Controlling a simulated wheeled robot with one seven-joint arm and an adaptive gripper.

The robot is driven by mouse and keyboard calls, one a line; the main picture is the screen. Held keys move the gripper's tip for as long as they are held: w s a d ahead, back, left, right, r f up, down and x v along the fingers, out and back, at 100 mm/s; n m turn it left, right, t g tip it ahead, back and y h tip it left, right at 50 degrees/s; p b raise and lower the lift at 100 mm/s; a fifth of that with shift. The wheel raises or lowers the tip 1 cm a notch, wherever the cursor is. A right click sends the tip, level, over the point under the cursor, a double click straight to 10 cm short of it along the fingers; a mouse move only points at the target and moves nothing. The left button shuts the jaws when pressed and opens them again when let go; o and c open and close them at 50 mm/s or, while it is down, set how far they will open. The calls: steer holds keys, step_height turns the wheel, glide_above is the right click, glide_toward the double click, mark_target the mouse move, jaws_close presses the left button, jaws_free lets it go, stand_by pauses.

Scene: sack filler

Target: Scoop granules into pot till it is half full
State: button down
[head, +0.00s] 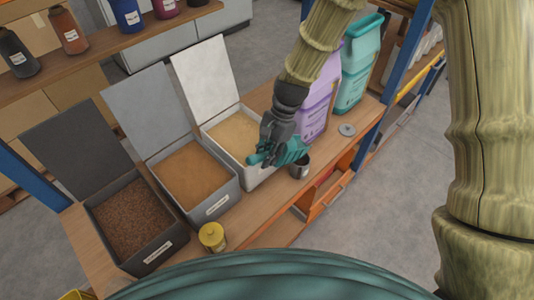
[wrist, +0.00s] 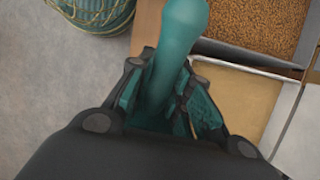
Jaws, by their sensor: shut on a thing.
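My gripper (head: 272,148) is shut on the handle of a teal scoop (head: 292,151), in front of the white bin's right corner. In the wrist view the gripper (wrist: 168,100) closes around the teal handle (wrist: 183,30). A small dark grey pot (head: 300,170) stands on the bench just below the scoop's right end; its contents are hidden. I cannot tell whether the scoop holds granules. Three open bins hold granules: a dark bin (head: 150,254) with brown ones, a grey bin (head: 222,197) with orange-tan ones, and a white bin (head: 262,176) with pale ones.
A yellow-lidded jar (head: 212,237) stands at the bench's front edge. A grey disc (head: 347,130) lies right of the pot. Purple (head: 315,105) and teal (head: 357,65) sacks stand behind. Raised lids back the bins. Several bottles line a rear shelf (head: 95,52).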

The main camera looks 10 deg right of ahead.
steer(key=shift+r+t+h+p, duration=1)
steer(key=shift+r+h+p, duration=0.1)
steer(key=shift+h+p, duration=0.65)
